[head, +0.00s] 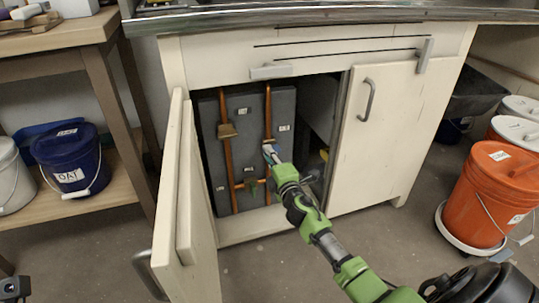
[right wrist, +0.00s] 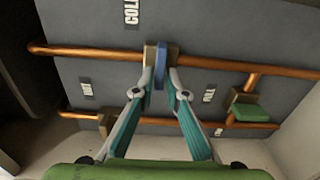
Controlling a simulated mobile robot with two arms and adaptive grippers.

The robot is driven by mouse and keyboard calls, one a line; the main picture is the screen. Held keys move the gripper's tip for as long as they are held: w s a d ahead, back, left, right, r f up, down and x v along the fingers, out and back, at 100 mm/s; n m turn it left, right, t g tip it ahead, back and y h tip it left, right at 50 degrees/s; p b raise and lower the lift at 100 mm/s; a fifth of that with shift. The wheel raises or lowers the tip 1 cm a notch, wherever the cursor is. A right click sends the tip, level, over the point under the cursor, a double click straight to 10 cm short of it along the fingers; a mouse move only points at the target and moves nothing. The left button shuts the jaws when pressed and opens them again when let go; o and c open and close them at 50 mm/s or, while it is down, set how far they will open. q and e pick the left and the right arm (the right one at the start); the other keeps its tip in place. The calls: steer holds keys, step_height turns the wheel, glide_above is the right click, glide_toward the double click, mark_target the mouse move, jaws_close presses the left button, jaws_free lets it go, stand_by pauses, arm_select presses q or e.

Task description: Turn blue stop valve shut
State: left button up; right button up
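The blue stop valve (right wrist: 160,66) sits on a copper pipe on the grey panel inside the open cabinet. In the right wrist view its blue handle lies across that pipe, with a brown body beside it. My right gripper (right wrist: 161,80) reaches into the cabinet, its fingertips close on either side of the handle, and looks shut on it. In the head view the right gripper (head: 270,151) hides most of this valve. A green valve (right wrist: 251,112) is on a lower pipe, apart from the gripper. My left gripper is not seen.
The left cabinet door (head: 186,215) stands open and the right door (head: 383,130) is closed. A brown valve (head: 227,131) is on the left pipe. An orange bucket (head: 490,195) stands at the right, a dark blue bucket (head: 72,160) on the left shelf.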

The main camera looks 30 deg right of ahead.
steer(key=shift+o, duration=0.5)
steer(key=shift+s, duration=0.15)
steer(key=v, duration=1.1)
steer(key=shift+s+a, duration=0.25)
steer(key=shift+s, duration=0.1)
